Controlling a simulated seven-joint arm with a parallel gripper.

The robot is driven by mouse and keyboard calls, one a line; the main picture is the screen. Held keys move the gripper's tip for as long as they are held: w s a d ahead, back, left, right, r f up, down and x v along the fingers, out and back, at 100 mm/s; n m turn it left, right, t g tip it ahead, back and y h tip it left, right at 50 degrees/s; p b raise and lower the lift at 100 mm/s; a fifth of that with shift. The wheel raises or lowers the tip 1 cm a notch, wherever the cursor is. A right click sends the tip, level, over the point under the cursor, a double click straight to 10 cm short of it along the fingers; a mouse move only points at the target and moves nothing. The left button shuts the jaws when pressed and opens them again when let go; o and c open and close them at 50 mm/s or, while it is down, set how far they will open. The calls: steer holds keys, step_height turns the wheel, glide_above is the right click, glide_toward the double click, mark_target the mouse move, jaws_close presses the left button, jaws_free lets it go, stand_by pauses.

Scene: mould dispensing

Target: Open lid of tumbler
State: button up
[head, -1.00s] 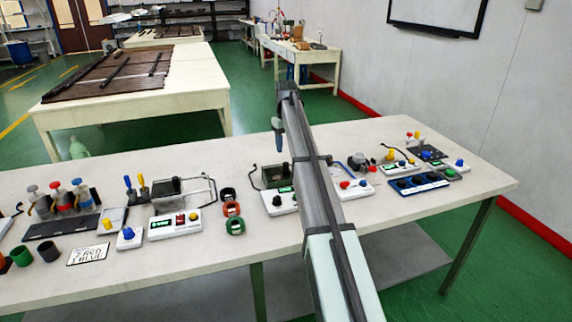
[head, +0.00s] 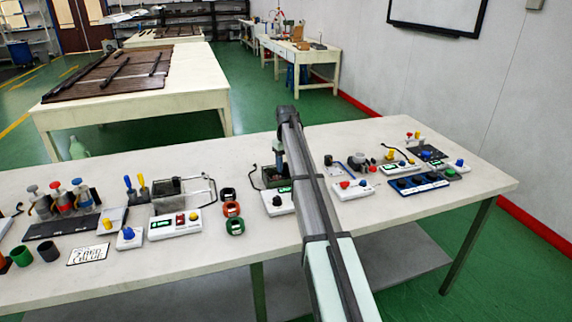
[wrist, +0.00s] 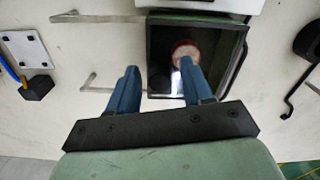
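The thing that best fits the tumbler is a dark, square, box-like unit (head: 268,181) behind a white control box, partly hidden by my arm. In the wrist view its square frame (wrist: 240,60) surrounds a dark inside with a reddish round thing (wrist: 185,50) and a bright spot. I cannot tell whether a clear lid covers it. My gripper (wrist: 158,68) has two blue fingers held apart with nothing between them. The right finger overlaps the dark inside and the left finger is outside the frame's left edge. In the head view the gripper (head: 279,152) hangs down at the box.
A white control box (head: 279,202) with a green display adjoins the unit. A similar grey box (head: 167,190) stands to the left, with coloured rings (head: 232,209) between. A blue tray (head: 418,184) and other white control boxes are at the right. Bare table shows at the front.

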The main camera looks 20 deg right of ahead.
jaws_close()
stand_by(0.3)
steer(key=shift+d, duration=0.1)
steer(key=d, duration=0.9)
steer(key=shift+d, duration=0.25)
jaws_free()
steer(key=shift+r, duration=0.1)
step_height(320, 180, up, 14)
steer(key=shift+f, duration=0.2)
